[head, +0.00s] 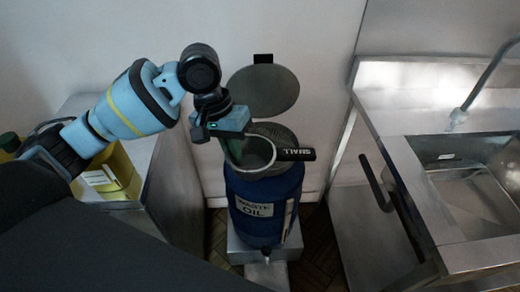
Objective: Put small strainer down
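The small strainer (258,153) sits at the mouth of a blue waste oil drum (262,213). Its black handle, marked "SMALL" upside down, points right past the drum's rim. My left gripper (236,146) comes in from the upper left and points down at the strainer's left side. Its fingers are partly hidden, and I cannot tell whether they touch the strainer or are closed on it. My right gripper is not in view.
The drum's round lid (263,92) stands open against the wall. A steel counter with a sink (470,190) and tap is at the right. A yellow container (122,170) stands at the left near a metal cabinet. Tiled floor shows between the drum and counter.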

